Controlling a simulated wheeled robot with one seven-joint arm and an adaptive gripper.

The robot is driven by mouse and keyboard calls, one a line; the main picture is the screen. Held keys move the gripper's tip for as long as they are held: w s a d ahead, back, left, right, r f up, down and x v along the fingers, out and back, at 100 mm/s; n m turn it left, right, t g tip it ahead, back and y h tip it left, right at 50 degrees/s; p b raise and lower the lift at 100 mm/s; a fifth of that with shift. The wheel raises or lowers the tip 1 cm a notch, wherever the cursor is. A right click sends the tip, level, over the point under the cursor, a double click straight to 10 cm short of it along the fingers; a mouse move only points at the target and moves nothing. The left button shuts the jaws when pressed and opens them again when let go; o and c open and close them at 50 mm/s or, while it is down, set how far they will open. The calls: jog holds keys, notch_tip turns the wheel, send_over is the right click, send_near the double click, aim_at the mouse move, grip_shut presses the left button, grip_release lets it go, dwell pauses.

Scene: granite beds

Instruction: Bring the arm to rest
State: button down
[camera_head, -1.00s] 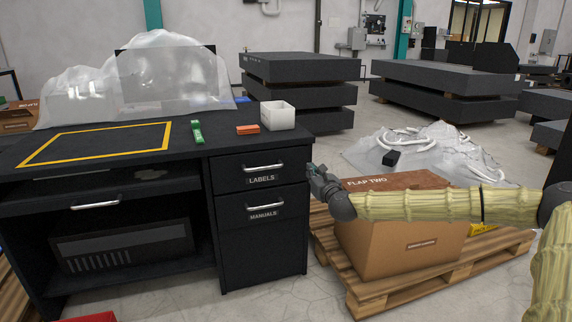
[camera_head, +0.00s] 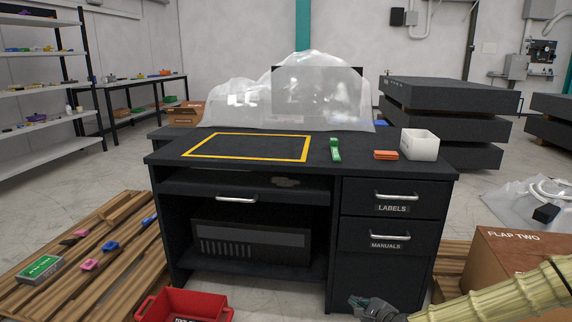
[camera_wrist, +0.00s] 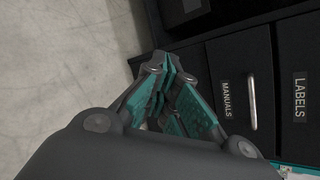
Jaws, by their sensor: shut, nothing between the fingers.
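My gripper (camera_head: 368,306) is at the bottom of the head view, low in front of the black desk's drawers. Its arm, in a yellowish ribbed sleeve, reaches in from the lower right. In the wrist view my gripper (camera_wrist: 172,95) has its teal-padded fingers together with nothing held. The MANUALS drawer (camera_head: 390,235) and the LABELS drawer (camera_head: 398,195) are closed. The drawers also show to the right of the fingers in the wrist view. I cannot tell the exact gap between fingers and drawer front.
A red bin (camera_head: 185,305) lies on the floor. A cardboard box (camera_head: 500,262) stands right, near my arm. A pallet with small items (camera_head: 90,240) is left.

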jog(key=s+a+f+n+g, duration=0.35)
jog(key=s+f+n, duration=0.35)
jog(key=s, duration=0.4)
jog(key=s+a+f+n+g, duration=0.3)
jog(key=s+a+f+n, duration=0.15)
jog(key=s+f, duration=0.6)
jog(key=s+d+f+n+g+h, duration=0.1)
jog(key=s+d+n+g, duration=0.2)
jog(key=s, duration=0.5)
jog(key=s+d+f+n+h, duration=0.1)
jog(key=s+d+f+n, duration=0.15)
jog(key=s+n, duration=0.4)
jog(key=s+d+f+n+g+h, duration=0.1)
jog(key=s+d+n+g+h, duration=0.15)
jog(key=s, duration=0.65)
notch_tip(320, 180, up, 35)
jog(key=p, duration=3.5)
jog(key=shift+d+r+y, duration=0.2)
jog(key=shift+d+y, duration=0.1)
jog(key=shift+y, duration=0.15)
